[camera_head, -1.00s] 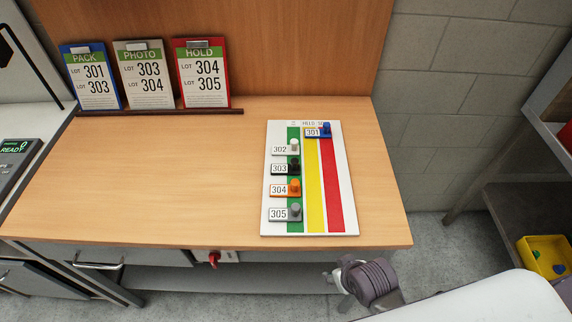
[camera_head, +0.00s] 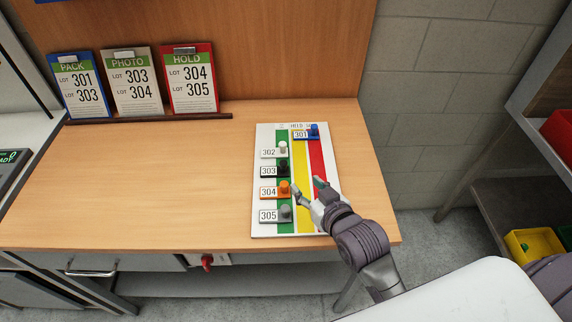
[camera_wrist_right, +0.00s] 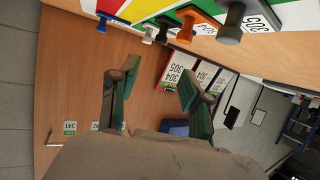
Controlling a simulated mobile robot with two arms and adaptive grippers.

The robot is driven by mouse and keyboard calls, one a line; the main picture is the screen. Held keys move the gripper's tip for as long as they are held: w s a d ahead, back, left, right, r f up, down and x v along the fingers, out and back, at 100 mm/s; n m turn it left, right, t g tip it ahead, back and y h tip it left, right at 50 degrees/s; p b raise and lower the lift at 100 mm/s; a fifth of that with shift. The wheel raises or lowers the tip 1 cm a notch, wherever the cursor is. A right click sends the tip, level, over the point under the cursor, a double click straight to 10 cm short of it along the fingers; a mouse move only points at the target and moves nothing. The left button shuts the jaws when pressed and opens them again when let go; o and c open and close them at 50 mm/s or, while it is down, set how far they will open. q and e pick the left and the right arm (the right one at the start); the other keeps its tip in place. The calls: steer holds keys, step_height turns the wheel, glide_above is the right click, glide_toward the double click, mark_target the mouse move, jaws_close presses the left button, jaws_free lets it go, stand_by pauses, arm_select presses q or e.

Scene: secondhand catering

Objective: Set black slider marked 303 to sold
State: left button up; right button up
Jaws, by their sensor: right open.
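A white board (camera_head: 263,224) with green, yellow and red strips lies on the wooden table. The black slider marked 303 (camera_head: 283,167) is on the green strip, between the white 302 slider (camera_head: 283,148) and the orange 304 slider (camera_head: 284,187). In the right wrist view the black knob (camera_wrist_right: 163,34) shows near the top. My right gripper (camera_head: 309,186) is open and empty over the board's yellow and red strips, right of the orange knob and apart from the black one. Its spread fingers show in the right wrist view (camera_wrist_right: 156,92). My left gripper is not in view.
The blue 301 slider (camera_head: 314,131) is on the red strip near the top. The grey 305 slider (camera_head: 285,213) is on the green strip. Lot cards (camera_head: 137,82) stand at the back left. The table left of the board is clear.

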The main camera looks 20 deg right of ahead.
mark_target(284, 164)
steer(key=p+x, duration=0.2)
steer(key=x, duration=1.1)
steer(key=shift+w+a+f, duration=0.15)
steer(key=shift+f, duration=0.05)
jaws_close()
